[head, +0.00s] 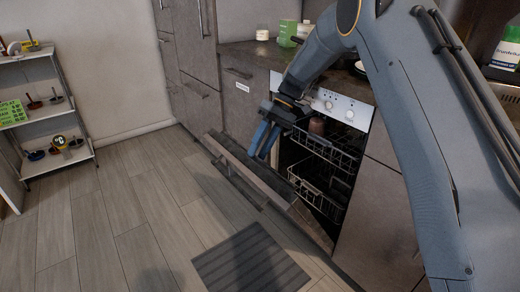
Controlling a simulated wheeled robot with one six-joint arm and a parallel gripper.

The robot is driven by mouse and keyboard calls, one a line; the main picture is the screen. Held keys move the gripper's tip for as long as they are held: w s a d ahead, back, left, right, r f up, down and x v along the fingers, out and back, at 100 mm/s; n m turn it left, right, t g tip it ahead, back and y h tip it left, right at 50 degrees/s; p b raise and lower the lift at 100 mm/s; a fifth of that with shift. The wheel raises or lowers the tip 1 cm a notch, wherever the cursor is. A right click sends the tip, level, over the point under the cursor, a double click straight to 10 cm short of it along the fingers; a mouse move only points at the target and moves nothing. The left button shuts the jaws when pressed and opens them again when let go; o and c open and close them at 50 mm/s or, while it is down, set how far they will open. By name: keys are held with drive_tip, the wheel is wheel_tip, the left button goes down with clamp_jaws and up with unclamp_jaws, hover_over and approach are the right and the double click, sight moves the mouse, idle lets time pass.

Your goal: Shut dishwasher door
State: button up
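The dishwasher door (290,212) is swung down, and its edge runs diagonally from upper left to lower right. It carries a bar handle (238,184) on its outer side. The dishwasher's dark inside (322,165) is exposed, with an upper rack (326,150) and a lower rack (318,197). My gripper (263,143) hangs above the door, in front of the opening. Its two blue fingers point down with a gap between them and nothing held. I cannot tell whether the fingertips touch the door.
A control panel with knobs (328,104) sits above the opening, under a worktop (250,52) with jars. Grey cabinets (190,60) stand to the left. A striped mat (250,262) lies on the floor below the door. A white shelf (40,110) stands far left. The floor between is clear.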

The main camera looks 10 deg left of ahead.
drive_tip(key=v, duration=0.7)
drive_tip(key=shift+d+r+p, duration=0.15)
drive_tip(key=shift+r+p, duration=0.15)
drive_tip(key=shift+p, duration=0.1)
drive_tip(key=shift+w, duration=0.1)
